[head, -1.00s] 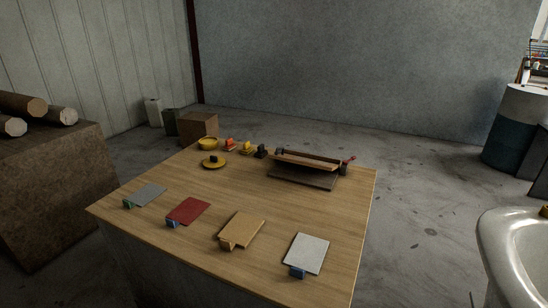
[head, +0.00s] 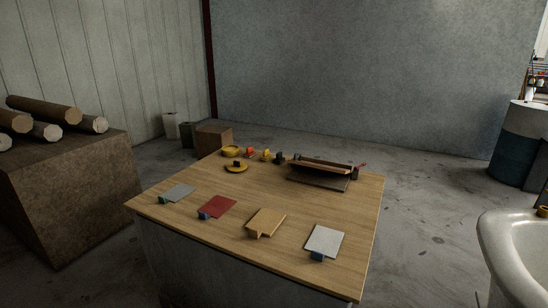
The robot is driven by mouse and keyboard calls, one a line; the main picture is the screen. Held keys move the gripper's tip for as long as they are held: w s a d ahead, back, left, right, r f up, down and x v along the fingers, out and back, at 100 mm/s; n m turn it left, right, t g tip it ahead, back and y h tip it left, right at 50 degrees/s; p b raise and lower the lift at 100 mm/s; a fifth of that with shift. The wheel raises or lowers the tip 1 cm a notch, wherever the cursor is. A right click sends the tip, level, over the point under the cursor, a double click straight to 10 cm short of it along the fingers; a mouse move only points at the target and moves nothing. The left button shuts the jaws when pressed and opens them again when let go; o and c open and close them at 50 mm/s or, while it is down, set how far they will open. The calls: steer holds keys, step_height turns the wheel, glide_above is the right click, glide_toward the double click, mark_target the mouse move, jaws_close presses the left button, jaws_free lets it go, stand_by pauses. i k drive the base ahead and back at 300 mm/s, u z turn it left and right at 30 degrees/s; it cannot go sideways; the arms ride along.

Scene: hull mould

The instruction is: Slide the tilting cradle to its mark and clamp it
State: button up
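The likely cradle is a long, narrow wooden trough (head: 326,167) at the back right of the wooden table (head: 213,233). It sits on or over a dark flat base plate (head: 318,180). A small red part (head: 362,166), perhaps a clamp handle, shows at its right end. From this distance I cannot make out a mark or whether any clamp is closed. My gripper is not in view.
Grey, red, tan and white sheets with small blocks lie along the table's front. A brown block with logs (head: 62,198) is left; a white basin (head: 513,250) is right.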

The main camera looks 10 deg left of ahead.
mark_target(321, 163)
steer(key=u, duration=2.35)
steer(key=i, duration=2.45)
steer(key=z, duration=2.8)
